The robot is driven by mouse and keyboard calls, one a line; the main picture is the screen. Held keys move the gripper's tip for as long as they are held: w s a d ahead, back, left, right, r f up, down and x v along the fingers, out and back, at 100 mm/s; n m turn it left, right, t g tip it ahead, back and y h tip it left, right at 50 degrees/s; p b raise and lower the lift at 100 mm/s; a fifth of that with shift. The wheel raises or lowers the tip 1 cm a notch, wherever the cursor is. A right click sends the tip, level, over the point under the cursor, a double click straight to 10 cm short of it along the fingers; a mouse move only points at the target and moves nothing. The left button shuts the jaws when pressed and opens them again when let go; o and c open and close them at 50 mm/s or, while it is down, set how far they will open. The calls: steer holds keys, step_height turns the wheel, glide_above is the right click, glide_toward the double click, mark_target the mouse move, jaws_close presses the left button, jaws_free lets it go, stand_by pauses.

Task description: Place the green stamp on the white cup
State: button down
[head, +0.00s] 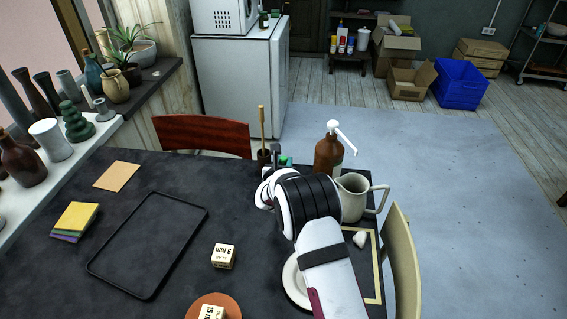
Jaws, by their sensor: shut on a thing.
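My gripper (277,163) is at the back right of the dark table, pointing away from the camera, with its fingers largely hidden behind my white and black wrist. A small green piece, which looks like the green stamp (286,160), shows at the fingertips, and the gripper is shut on it. A white cylindrical vessel (50,139), possibly the white cup, stands on the windowsill at the far left, well away from my gripper. A cream pitcher (352,199) stands just right of my wrist. My arm hides part of the table there.
A brown pump bottle (328,156) stands close right of my gripper, and a dark pot with a wooden-handled tool (261,124) stands behind it. A white plate (292,284) is partly under my arm. A black tray (148,243) and wooden timer cube (223,256) lie left.

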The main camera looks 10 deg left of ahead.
steer(key=shift+f, duration=0.15)
steer(key=c, duration=0.7)
jaws_free()
